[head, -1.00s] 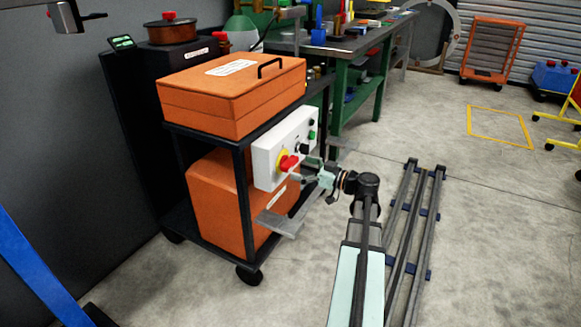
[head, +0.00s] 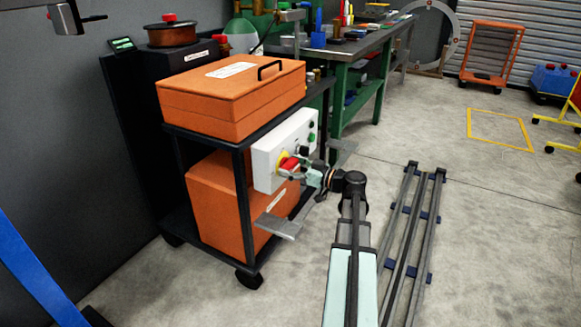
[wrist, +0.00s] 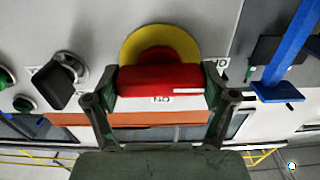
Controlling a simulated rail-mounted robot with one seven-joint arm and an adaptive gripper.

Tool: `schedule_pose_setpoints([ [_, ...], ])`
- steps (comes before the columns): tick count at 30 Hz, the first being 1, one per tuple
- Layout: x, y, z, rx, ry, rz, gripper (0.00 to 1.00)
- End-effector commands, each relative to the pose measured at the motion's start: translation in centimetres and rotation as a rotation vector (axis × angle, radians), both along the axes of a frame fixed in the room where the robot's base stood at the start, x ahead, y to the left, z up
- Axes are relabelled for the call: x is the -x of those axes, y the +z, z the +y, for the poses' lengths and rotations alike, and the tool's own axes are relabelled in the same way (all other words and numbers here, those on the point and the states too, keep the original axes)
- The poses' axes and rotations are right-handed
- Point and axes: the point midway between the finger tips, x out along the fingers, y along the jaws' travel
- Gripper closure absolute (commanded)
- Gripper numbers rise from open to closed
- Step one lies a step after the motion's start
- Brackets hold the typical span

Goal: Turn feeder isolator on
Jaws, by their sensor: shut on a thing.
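The feeder isolator is a red rotary handle on a yellow round plate (head: 283,158), set on the front of a white control box (head: 262,166). In the wrist view the red handle (wrist: 160,80) lies across the picture, with the yellow plate (wrist: 160,42) behind it. My gripper (head: 297,167) is at the handle in the head view. In the wrist view its two fingers stand at the left and right ends of the handle, shut on it. Labels show beside the plate and below the handle; the right one is partly hidden.
A black selector knob (wrist: 60,82) and green buttons (wrist: 22,103) sit beside the isolator. The box is on a black cart with an orange case (head: 232,95) on top. A grey plate (head: 278,226) juts out below the box. Open floor lies right of the rails (head: 408,235).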

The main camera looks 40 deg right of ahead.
Motion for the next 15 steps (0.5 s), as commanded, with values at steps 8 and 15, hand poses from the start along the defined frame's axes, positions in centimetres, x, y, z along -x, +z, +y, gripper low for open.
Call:
schedule_pose_setpoints([
  [8,-0.07,0.03,-0.01,-0.04,0.0,0.016,0.52],
  [15,-0.08,0.07,0.0,-0.165,0.0,0.067,0.52],
])
